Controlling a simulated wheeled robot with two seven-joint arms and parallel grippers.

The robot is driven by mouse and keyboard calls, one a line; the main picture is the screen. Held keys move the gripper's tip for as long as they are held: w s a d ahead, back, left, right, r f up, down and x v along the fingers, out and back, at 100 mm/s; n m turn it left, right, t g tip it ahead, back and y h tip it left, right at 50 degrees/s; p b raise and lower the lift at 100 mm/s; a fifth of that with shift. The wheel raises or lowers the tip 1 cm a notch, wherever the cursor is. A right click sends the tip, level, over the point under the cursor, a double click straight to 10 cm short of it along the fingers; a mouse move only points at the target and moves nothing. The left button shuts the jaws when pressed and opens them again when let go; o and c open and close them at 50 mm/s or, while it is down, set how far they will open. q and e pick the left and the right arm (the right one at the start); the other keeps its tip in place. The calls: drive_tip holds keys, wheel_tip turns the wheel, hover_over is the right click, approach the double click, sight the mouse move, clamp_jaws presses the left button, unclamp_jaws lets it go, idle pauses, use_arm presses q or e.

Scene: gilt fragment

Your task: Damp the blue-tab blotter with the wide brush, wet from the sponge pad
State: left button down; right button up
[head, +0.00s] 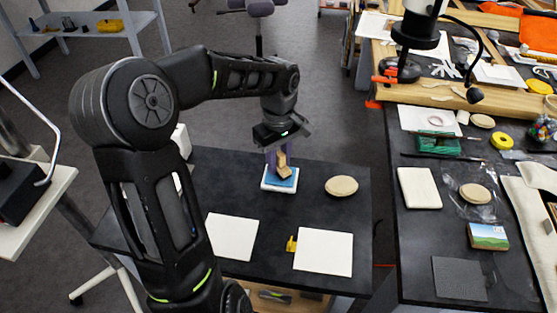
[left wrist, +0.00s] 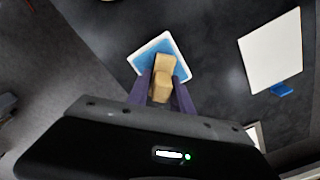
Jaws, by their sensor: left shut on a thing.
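The sponge pad, blue in a white tray (head: 278,187), lies near the far edge of the dark table; it also shows in the left wrist view (left wrist: 147,51). My left gripper (head: 279,158) is shut on the tan brush (head: 284,172), which is over the blue pad. The brush also shows between the purple fingers (left wrist: 163,82). I cannot tell whether its tip touches the sponge. The blue-tab blotter, a white square (left wrist: 270,50) with a blue tab (left wrist: 282,90), matches the left white square (head: 232,237) in the head view, where my arm hides its tab. My right gripper is not in view.
A second white blotter (head: 323,252) with a yellow tab (head: 291,244) lies to the right. A round wooden disc (head: 341,186) is right of the pad. A cluttered bench (head: 410,240) stands at right, across a gap. Bare tabletop lies between pad and blotters.

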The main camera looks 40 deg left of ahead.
sight(278, 152)
use_arm(q)
drive_tip(key=shift+f+b, duration=0.6)
drive_tip(key=shift+f, duration=0.05)
idle(2.1)
drive_tip(key=shift+r, duration=0.1)
drive_tip(key=shift+r+p, duration=2.4)
drive_tip(key=shift+r, duration=1.15)
